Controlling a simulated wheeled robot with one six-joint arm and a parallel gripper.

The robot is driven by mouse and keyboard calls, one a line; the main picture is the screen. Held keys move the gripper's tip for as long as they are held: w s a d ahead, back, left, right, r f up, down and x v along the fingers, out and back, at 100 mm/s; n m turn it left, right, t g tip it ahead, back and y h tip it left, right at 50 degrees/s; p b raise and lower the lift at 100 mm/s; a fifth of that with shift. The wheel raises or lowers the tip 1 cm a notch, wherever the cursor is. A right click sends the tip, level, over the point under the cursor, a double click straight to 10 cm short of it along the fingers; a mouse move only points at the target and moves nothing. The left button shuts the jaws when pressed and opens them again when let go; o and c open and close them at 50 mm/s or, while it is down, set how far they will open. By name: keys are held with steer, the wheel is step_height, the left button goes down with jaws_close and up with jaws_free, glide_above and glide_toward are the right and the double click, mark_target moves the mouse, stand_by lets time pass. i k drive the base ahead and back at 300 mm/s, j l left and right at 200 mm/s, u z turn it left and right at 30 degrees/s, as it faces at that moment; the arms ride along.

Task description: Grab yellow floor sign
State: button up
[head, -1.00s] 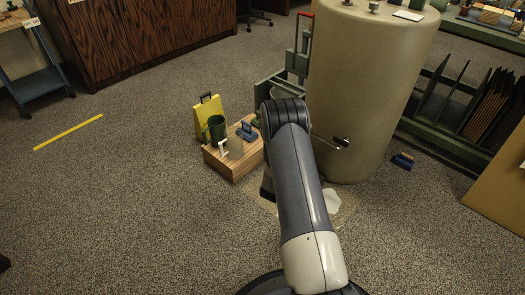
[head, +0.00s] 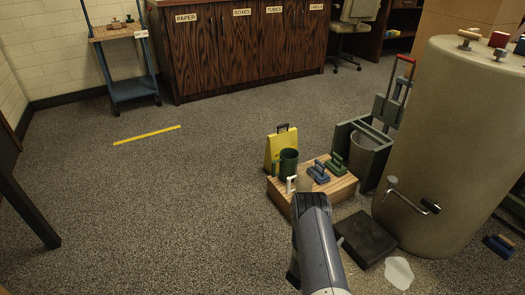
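The yellow floor sign (head: 272,151) stands upright on the carpet, with a dark handle on top. It is behind the left end of a low wooden box, and a dark green mug on the box hides part of its front. My arm reaches in from the bottom of the head view, in front of the box. My gripper does not show, so its opening cannot be seen. Nothing visible touches the sign.
The wooden box (head: 283,200) also holds blue and green handled tools and a white item. A green caddy (head: 372,172), black block (head: 366,238) and large beige cylinder (head: 437,150) stand to the right. Carpet left of the sign is clear except a yellow strip (head: 147,134).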

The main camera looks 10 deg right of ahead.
mark_target(276, 142)
steer(key=i+j+u, duration=0.15)
steer(key=i+u, duration=0.95)
steer(key=u, duration=0.15)
steer(key=i+z, duration=0.35)
steer(key=i+j+z, duration=0.3)
steer(key=i, duration=0.2)
steer(key=i+l+z, duration=0.2)
steer(key=z, duration=0.15)
steer(key=i+l+z, duration=0.15)
steer(key=z, duration=0.25)
steer(key=i+z, duration=0.35)
steer(key=i+l, duration=0.1)
steer(key=l, duration=0.25)
